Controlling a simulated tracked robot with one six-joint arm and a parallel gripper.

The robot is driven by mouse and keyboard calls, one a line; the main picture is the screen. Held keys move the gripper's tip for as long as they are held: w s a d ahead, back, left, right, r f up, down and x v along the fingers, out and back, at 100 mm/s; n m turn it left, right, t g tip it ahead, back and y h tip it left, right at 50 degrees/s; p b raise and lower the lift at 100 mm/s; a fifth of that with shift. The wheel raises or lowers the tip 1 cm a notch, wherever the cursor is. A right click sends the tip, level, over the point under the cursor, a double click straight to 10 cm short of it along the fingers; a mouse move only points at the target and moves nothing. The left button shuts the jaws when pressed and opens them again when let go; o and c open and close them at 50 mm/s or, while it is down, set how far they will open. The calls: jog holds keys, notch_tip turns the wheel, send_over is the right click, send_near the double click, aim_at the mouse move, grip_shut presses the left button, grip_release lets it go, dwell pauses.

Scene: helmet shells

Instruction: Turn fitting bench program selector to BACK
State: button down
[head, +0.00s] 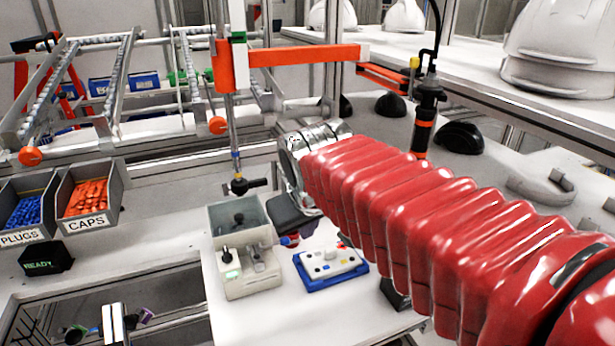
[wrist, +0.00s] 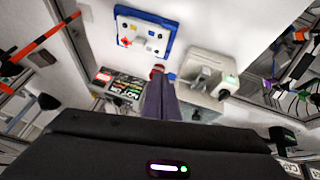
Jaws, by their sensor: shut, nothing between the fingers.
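A beige box-shaped device (head: 250,270) stands on the bench, with a black knob (head: 226,256) and a small green-lit display on its front. To its right lies a white panel with a blue edge (head: 331,266), carrying small buttons and a red part. I cannot read BACK or tell which control is the program selector. My gripper (wrist: 159,82) is shut and empty; its dark fingers point at a small red part (wrist: 157,71) between the panel (wrist: 143,37) and the device (wrist: 208,80). Whether they touch it is unclear. My red-sleeved arm hides part of the bench in the head view.
Bins of blue plugs (head: 24,212) and orange caps (head: 88,198) stand at the left, beside a black READY display (head: 46,259). A vertical post with orange arms (head: 305,54) rises behind the device. White helmet shells (head: 560,50) sit on the shelf at back right.

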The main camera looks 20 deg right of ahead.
jog(key=w+d+r+h, duration=0.1)
jog(key=w+d, duration=0.1)
jog(key=w, duration=0.7)
jog(key=w+d+r+n+h, duration=0.1)
jog(key=w+d, duration=0.1)
jog(key=w, duration=0.8)
jog(key=shift+r+n, duration=0.3)
jog(key=shift+r, duration=0.05)
jog(key=shift+d+f, duration=0.1)
jog(key=shift+d, duration=0.05)
jog(key=w+d+f, duration=0.6)
jog(key=d+f, duration=0.1)
jog(key=shift+w+f+t, duration=0.15)
jog(key=shift+f+t, duration=0.15)
jog(key=shift+f, duration=0.1)
